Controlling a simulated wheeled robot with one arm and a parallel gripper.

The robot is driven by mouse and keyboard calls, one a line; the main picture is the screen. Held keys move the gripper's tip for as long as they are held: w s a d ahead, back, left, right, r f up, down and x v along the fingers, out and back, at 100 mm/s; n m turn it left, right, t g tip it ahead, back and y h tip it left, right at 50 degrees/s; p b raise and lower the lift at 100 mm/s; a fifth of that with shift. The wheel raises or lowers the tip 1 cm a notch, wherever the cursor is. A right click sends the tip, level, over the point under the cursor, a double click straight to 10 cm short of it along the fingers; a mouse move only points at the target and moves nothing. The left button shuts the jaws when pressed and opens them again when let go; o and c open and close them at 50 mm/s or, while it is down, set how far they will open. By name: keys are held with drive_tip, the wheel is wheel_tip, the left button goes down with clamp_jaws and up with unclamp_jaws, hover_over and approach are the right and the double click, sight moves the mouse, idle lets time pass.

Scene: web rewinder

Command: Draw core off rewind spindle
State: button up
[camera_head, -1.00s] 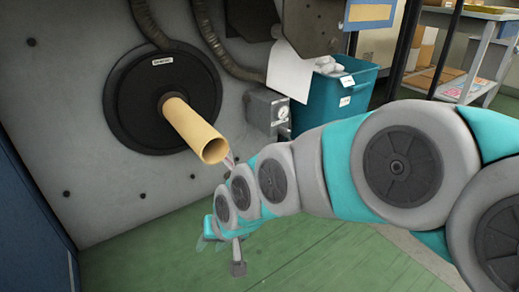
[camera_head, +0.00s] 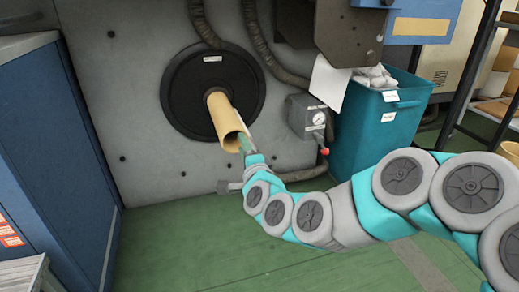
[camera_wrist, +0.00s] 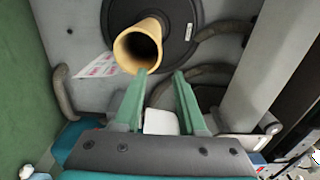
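The tan cardboard core (camera_head: 223,117) sits on the spindle at the centre of the black round disc (camera_head: 190,92) and sticks out from the grey machine wall, its hollow end facing outward. In the wrist view the open mouth of the core (camera_wrist: 124,38) is in the upper part, off to the left of the gripper's midline. My gripper (camera_wrist: 162,72) is open and empty, with green fingers apart. Its left fingertip appears at the lower edge of the core's rim; I cannot tell whether it touches. In the head view my gripper (camera_head: 246,143) is beside the core's outer end.
A teal bin (camera_head: 388,125) stands farther right, with hoses above the disc. A blue cabinet (camera_head: 50,140) is at the left.

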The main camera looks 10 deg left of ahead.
sight(234, 126)
drive_tip(key=shift+p+x, duration=0.65)
drive_tip(key=shift+x, duration=5.2)
drive_tip(key=shift+a+r, duration=0.1)
drive_tip(key=shift+a, duration=0.05)
drive_tip(key=shift+c, duration=0.3)
clamp_jaws()
drive_tip(key=shift+r, duration=0.15)
drive_tip(key=shift+s, duration=0.1)
